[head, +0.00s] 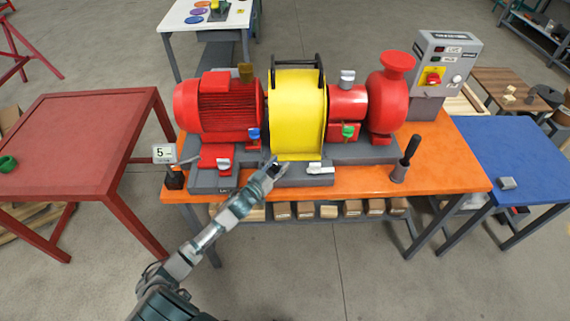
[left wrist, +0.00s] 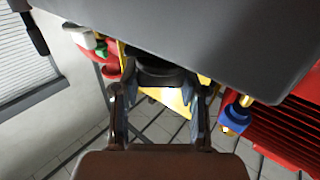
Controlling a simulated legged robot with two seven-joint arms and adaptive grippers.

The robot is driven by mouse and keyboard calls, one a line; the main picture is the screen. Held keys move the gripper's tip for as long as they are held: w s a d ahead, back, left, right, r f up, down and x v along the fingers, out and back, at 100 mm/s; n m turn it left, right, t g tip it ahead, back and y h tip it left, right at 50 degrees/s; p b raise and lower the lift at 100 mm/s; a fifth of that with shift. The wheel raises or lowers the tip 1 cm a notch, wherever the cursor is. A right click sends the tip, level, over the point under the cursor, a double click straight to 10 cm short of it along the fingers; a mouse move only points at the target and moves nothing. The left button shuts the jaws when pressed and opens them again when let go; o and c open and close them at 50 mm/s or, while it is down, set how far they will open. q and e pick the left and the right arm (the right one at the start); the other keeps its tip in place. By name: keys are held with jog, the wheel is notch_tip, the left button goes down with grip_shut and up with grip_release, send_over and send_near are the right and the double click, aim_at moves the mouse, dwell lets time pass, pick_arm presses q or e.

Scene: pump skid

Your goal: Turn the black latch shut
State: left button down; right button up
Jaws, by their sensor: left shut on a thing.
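The yellow guard (head: 297,105) stands in the middle of the pump skid, between the red motor (head: 218,108) and the red pump (head: 388,95). My left gripper (head: 273,166) is at the lower front left edge of the guard. In the left wrist view a black rounded part, seemingly the black latch (left wrist: 158,73), lies between the fingers of my left gripper (left wrist: 160,108). The gripper is shut on it. In the head view the gripper mostly hides the latch, so its angle cannot be told. My right gripper is in neither view.
A blue valve handle (head: 254,134) and a green one (head: 348,131) are close by. A light-grey lever (head: 320,169) lies right of the gripper. A black-handled tool (head: 406,158) stands on the orange bench (head: 450,170). The floor in front is clear.

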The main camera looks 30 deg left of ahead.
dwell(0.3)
pick_arm(q)
jog(key=c, duration=0.6)
grip_release()
jog(key=shift+a, duration=0.1)
jog(key=s+a, duration=0.1)
jog(key=s, duration=1.1)
jog(key=shift+a, duration=0.25)
jog(key=shift+f, duration=0.15)
